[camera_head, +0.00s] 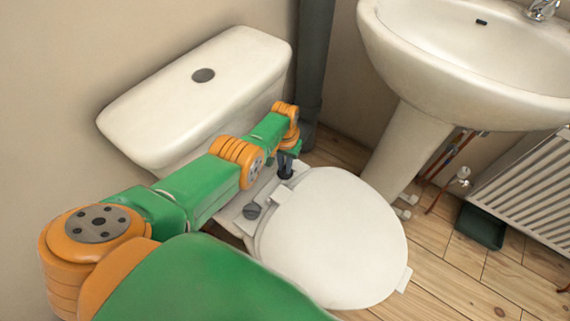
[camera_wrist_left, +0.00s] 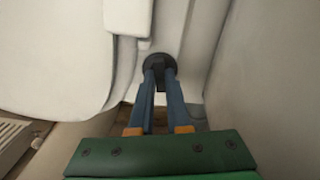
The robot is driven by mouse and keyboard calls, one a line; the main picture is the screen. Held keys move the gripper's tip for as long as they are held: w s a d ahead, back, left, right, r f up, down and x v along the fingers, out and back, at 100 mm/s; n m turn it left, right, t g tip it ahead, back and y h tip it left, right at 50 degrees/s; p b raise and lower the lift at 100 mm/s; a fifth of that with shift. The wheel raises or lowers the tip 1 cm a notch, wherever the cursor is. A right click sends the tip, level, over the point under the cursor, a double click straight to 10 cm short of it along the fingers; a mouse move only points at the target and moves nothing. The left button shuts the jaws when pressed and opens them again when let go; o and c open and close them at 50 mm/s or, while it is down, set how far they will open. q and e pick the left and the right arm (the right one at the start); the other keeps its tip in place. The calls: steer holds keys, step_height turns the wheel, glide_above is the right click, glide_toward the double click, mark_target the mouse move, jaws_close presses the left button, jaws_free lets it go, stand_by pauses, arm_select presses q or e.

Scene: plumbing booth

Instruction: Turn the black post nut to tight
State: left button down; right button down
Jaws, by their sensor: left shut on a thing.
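The black post nut (camera_wrist_left: 159,62) is a round dark disc with a raised grip, on the white ledge behind the toilet seat. My left gripper (camera_wrist_left: 160,85) has its two blue fingers shut on the raised grip. In the head view my left gripper (camera_head: 286,168) is at the far hinge post, pointing down, and it largely hides the nut there. A second, dark grey nut (camera_head: 252,210) sits nearer on the same ledge, clear of the gripper. My right gripper is not in view.
The closed toilet lid (camera_head: 335,240) is right of the gripper, and the cistern (camera_head: 200,95) stands behind my arm. A grey pipe (camera_head: 314,60) rises close by the far wall. The basin pedestal (camera_head: 402,150) and a radiator (camera_head: 530,190) are further right.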

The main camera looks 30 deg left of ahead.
arm_select(q)
steer(key=shift+s+f+m, duration=0.15)
steer(key=shift+m, duration=0.65)
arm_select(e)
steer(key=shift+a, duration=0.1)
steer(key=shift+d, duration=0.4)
arm_select(q)
steer(key=c, duration=0.7)
jaws_free()
steer(key=shift+c, duration=0.2)
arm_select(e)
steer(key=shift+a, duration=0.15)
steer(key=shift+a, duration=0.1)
